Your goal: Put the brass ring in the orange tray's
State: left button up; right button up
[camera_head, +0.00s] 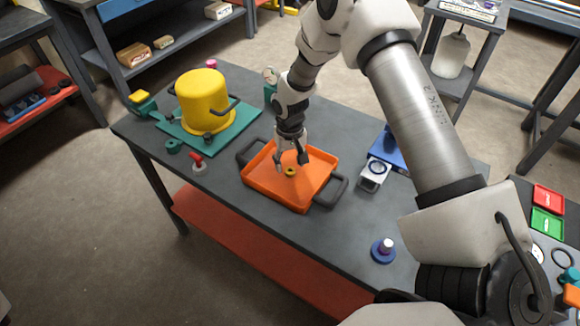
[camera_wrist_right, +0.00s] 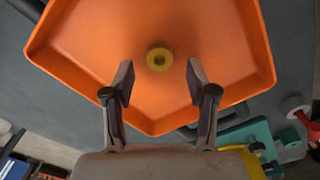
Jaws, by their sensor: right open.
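The orange tray (camera_head: 268,188) stands on the grey table and has dark handles at two opposite ends. The small brass ring (camera_head: 290,171) lies inside the tray on its floor. In the right wrist view the ring (camera_wrist_right: 159,59) shows its central hole, with the orange tray (camera_wrist_right: 100,100) around it. My right gripper (camera_head: 291,168) is over the tray, close to the ring. In the wrist view its fingers (camera_wrist_right: 158,78) are apart with nothing between them, and the ring appears just beyond the fingertips. My left gripper does not show.
A yellow pot (camera_head: 203,98) stands on a green mat (camera_head: 166,128) left of the tray. A red-handled part (camera_head: 198,162) lies nearby. A white device (camera_head: 374,174) and a blue round base with a peg (camera_head: 383,250) are on the right. Bare tabletop (camera_head: 222,178) lies left of the tray.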

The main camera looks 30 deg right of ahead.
notch_tip(320, 180, up, 10)
jog(key=b, duration=0.1)
